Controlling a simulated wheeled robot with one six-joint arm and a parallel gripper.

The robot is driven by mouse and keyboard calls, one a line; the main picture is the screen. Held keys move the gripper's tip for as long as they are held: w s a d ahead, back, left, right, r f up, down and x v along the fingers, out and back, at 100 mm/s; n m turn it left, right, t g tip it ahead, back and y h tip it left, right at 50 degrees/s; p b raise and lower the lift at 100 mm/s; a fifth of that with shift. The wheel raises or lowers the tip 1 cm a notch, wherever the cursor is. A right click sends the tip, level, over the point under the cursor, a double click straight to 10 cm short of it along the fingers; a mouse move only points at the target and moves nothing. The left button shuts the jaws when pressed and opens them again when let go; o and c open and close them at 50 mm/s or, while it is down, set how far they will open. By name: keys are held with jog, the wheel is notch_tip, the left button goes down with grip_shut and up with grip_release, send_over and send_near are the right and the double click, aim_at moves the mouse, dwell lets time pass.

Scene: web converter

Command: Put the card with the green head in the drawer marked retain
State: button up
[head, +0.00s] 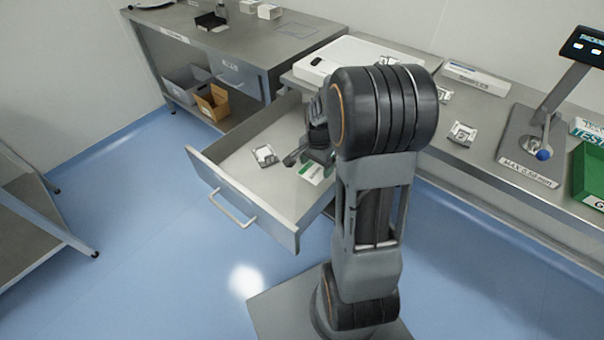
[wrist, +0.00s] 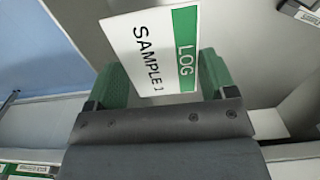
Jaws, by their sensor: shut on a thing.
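The card with the green head (wrist: 162,48) reads "LOG" and "SAMPLE 1" in the wrist view. My gripper (wrist: 158,75) is shut on it, with a finger at each side. In the head view the card (head: 313,171) shows white and green below my gripper (head: 303,160), over the inside of the pulled-out drawer (head: 243,200). I cannot tell whether the card touches the drawer floor. No mark is readable on this drawer, and its front face is turned mostly away.
A small silvery packet (head: 264,155) lies in the drawer, left of the card. The steel bench (head: 480,165) on the right holds more packets, a gauge stand (head: 535,140) and a green tray (head: 590,175). Another bench (head: 215,45) stands behind. Blue floor is clear in front.

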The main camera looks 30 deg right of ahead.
send_over(302, 180)
notch_tip(302, 180, down, 6)
jog(key=shift+f, duration=1.55)
jog(key=shift+f, duration=0.15)
jog(key=o, duration=0.8)
jog(key=shift+o, duration=0.2)
